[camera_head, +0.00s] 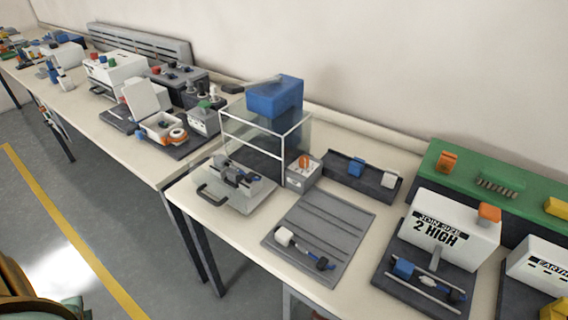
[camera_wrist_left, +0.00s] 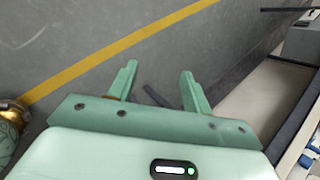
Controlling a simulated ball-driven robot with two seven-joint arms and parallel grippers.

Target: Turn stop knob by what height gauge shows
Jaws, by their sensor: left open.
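A white gauge box (camera_head: 448,228) stands on the right part of the near bench, its label reading "JOIN SIZE 2 HIGH". An orange cap (camera_head: 489,212) sits on its top right. An orange knob (camera_head: 304,161) shows on a small grey box beside the clear enclosure; I cannot tell for sure that it is the stop knob. My left gripper (camera_wrist_left: 158,88) is open and empty in the left wrist view, with its two green fingers apart above the grey floor, left of the bench edge. It touches nothing I can see. My right gripper is not in view.
A grey ribbed tray (camera_head: 333,222) lies in front. A green rail unit (camera_head: 490,186) fills the back right. A yellow line (camera_head: 75,232) crosses the open floor.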

